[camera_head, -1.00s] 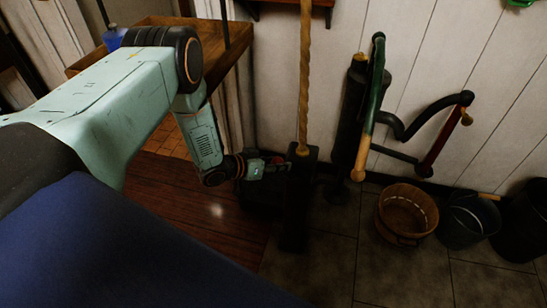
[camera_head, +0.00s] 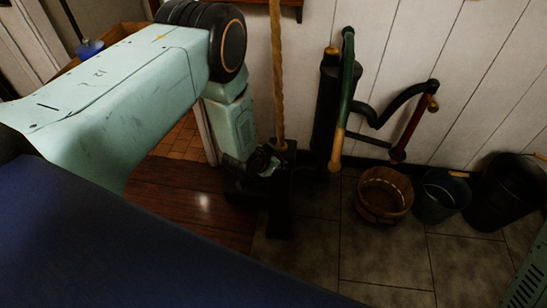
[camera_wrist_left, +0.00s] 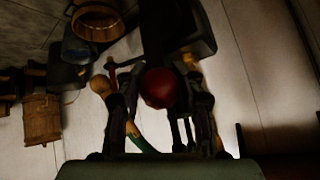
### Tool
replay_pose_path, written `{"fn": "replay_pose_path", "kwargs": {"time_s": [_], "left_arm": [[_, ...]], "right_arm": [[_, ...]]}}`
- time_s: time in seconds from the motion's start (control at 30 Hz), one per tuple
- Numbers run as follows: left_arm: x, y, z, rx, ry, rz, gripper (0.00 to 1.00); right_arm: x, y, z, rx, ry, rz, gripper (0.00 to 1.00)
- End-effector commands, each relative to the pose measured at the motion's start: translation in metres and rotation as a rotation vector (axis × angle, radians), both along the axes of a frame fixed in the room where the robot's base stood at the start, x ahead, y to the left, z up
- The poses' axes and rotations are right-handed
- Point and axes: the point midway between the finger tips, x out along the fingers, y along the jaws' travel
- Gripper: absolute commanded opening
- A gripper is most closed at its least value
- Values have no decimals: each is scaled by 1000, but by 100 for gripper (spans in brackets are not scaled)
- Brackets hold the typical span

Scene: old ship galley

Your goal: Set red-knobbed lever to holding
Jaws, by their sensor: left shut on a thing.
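The red knob (camera_wrist_left: 160,87) of the lever sits between the fingers of my left gripper (camera_wrist_left: 160,100) in the left wrist view. The gripper is shut on it. In the head view, my left gripper (camera_head: 268,165) is low beside a dark block at the foot of a twisted tan pole, and the knob and lever cannot be made out behind it. The lever's set position cannot be read. My right gripper is not in view.
A green-handled pump (camera_head: 347,85) with a black, bent pipe (camera_head: 395,103) stands against the white plank wall. A wooden tub (camera_head: 385,195), a dark bucket (camera_head: 440,198) and a larger dark bucket (camera_head: 500,195) stand to the right. Tiled floor (camera_head: 385,265) in front is clear.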

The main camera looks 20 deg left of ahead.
Motion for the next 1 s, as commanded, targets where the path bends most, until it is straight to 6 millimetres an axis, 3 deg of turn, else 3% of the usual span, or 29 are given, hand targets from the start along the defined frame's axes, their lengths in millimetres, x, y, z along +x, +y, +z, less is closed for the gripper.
{"fn": "replay_pose_path", "kwargs": {"time_s": [0.5, 0.53, 0.83, 1.0], "left_arm": [[1, -4, 0, 17, 2, -8, 0], [1, -4, 0, 17, 2, -8, 36], [1, -3, 0, 16, 2, -4, 61], [1, -3, 0, 16, 2, -3, 61]], "right_arm": [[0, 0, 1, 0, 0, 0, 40], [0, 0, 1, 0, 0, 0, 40], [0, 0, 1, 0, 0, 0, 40], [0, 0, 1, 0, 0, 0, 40]]}}
